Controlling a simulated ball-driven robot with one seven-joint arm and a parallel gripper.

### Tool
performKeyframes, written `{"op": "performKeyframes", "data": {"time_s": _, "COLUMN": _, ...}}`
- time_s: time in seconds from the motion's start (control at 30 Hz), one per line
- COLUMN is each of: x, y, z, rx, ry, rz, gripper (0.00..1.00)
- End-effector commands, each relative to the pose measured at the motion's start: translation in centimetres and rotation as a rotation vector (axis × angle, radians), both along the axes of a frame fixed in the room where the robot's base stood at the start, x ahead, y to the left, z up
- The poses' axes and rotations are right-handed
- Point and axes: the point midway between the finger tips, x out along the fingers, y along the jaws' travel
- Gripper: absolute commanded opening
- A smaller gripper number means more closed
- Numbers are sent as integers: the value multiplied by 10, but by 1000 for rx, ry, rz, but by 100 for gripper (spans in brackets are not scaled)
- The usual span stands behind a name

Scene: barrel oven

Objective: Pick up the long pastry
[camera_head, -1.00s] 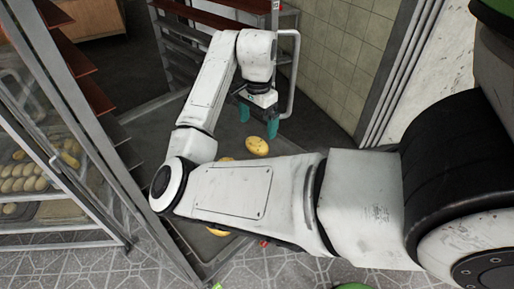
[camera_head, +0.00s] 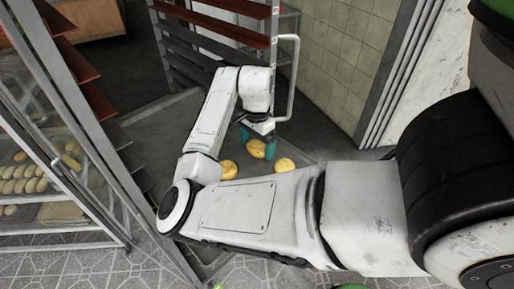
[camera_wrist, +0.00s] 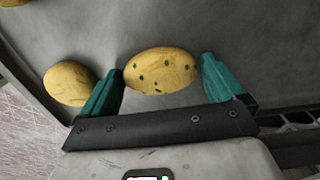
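An oval yellow pastry with dark green specks (camera_wrist: 160,72) lies on a grey flat tray (camera_wrist: 150,25) in the wrist view. It also shows in the head view (camera_head: 256,150). My gripper (camera_wrist: 164,68) is open, with one teal finger close to each end of this pastry. The fingertips are level with its ends; whether they touch it I cannot tell. In the head view my gripper (camera_head: 257,144) is low over the tray. A rounder pastry (camera_wrist: 70,83) lies just left of the left finger, and part of another shows at the top left corner (camera_wrist: 13,3).
In the head view, one pastry (camera_head: 285,165) lies right of my gripper and another (camera_head: 228,170) lower left. A shelf rack (camera_head: 205,42) stands behind. A glass-sided cabinet with rows of small pastries (camera_head: 25,185) is at left. A tiled wall (camera_head: 340,60) is at right.

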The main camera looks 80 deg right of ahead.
Motion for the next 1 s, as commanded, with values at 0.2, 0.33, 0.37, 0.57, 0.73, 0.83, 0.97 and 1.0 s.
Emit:
{"op": "performKeyframes", "data": {"time_s": 0.2, "x": 0, "y": 0, "z": 0, "rx": 0, "ry": 0, "rz": 0, "gripper": 74}}
{"op": "performKeyframes", "data": {"time_s": 0.33, "x": 0, "y": 0, "z": 0, "rx": 0, "ry": -1, "rz": 0, "gripper": 62}}
{"op": "performKeyframes", "data": {"time_s": 0.37, "x": 0, "y": 0, "z": 0, "rx": 0, "ry": -1, "rz": 0, "gripper": 59}}
{"op": "performKeyframes", "data": {"time_s": 0.57, "x": 0, "y": 0, "z": 1, "rx": 0, "ry": -1, "rz": 0, "gripper": 57}}
{"op": "performKeyframes", "data": {"time_s": 0.73, "x": 0, "y": -1, "z": 4, "rx": -2, "ry": -1, "rz": 0, "gripper": 57}}
{"op": "performKeyframes", "data": {"time_s": 0.83, "x": 0, "y": 0, "z": 12, "rx": -1, "ry": -3, "rz": -1, "gripper": 57}}
{"op": "performKeyframes", "data": {"time_s": 0.97, "x": 0, "y": -1, "z": 30, "rx": -4, "ry": -3, "rz": -3, "gripper": 57}}
{"op": "performKeyframes", "data": {"time_s": 1.0, "x": -5, "y": 3, "z": 38, "rx": -4, "ry": -1, "rz": -5, "gripper": 57}}
